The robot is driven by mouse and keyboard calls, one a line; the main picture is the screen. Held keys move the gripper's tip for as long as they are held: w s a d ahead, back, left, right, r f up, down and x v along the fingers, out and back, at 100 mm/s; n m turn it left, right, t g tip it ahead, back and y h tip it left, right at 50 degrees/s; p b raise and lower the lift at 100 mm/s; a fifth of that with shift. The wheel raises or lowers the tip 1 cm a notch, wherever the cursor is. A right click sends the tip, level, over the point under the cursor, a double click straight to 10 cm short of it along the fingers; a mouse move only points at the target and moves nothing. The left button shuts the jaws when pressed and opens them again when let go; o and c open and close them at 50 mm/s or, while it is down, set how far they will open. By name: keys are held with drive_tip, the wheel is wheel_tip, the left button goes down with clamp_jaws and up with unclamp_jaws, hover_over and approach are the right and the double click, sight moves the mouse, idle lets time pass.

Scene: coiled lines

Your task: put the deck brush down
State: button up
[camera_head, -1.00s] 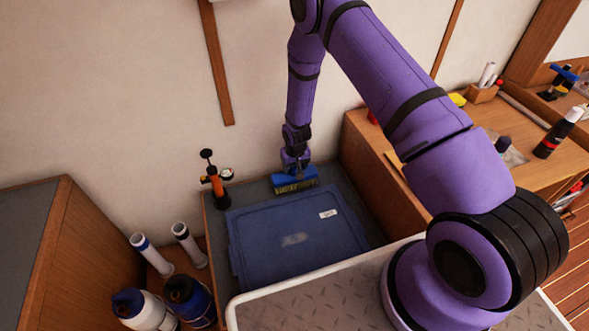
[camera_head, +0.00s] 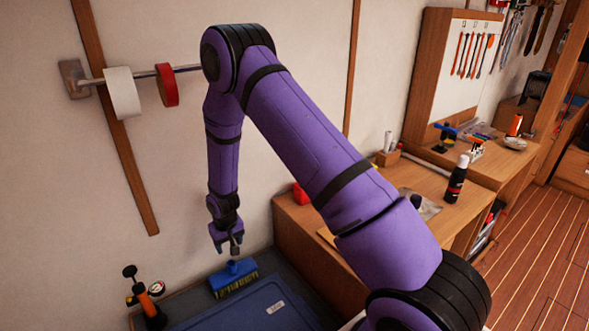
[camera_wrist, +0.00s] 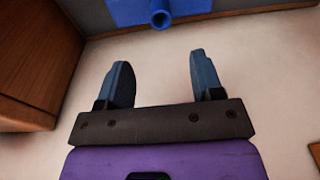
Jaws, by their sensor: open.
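The deck brush (camera_head: 235,278) has a blue head and yellow bristles. It rests on the grey surface by the wall, behind the blue lid, in the head view. In the wrist view its blue head and round socket (camera_wrist: 160,17) show at the top edge, beyond the fingers. My gripper (camera_head: 232,250) hangs just above the brush, apart from it. In the wrist view my gripper (camera_wrist: 158,80) has its two fingers spread, with nothing between them.
A blue lid (camera_head: 245,310) lies in front of the brush. An orange pump (camera_head: 148,300) stands to its left. A wooden bench (camera_head: 300,225) rises to the right. Tape rolls (camera_head: 122,92) hang on a wall rail. Wall space around my gripper is clear.

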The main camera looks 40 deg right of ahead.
drive_tip(key=s+d+r+t, duration=0.1)
drive_tip(key=s+r, duration=0.2)
drive_tip(key=r, duration=0.8)
drive_tip(key=s+d+r, duration=0.2)
drive_tip(key=s+r, duration=0.1)
drive_tip(key=r, duration=0.8)
drive_tip(key=s+d+r+t, duration=0.1)
drive_tip(key=s+r, duration=0.2)
drive_tip(key=r, duration=0.8)
drive_tip(key=s+d+r+t, duration=0.1)
drive_tip(key=s+r, duration=0.6)
drive_tip(key=s, duration=0.6)
drive_tip(key=s+d+r, duration=0.1)
drive_tip(key=s+r, duration=0.6)
drive_tip(key=s, duration=0.6)
drive_tip(key=shift+s+d+t, duration=0.4)
drive_tip(key=shift+o, duration=0.5)
drive_tip(key=shift+r, duration=0.1)
drive_tip(key=shift+w, duration=0.15)
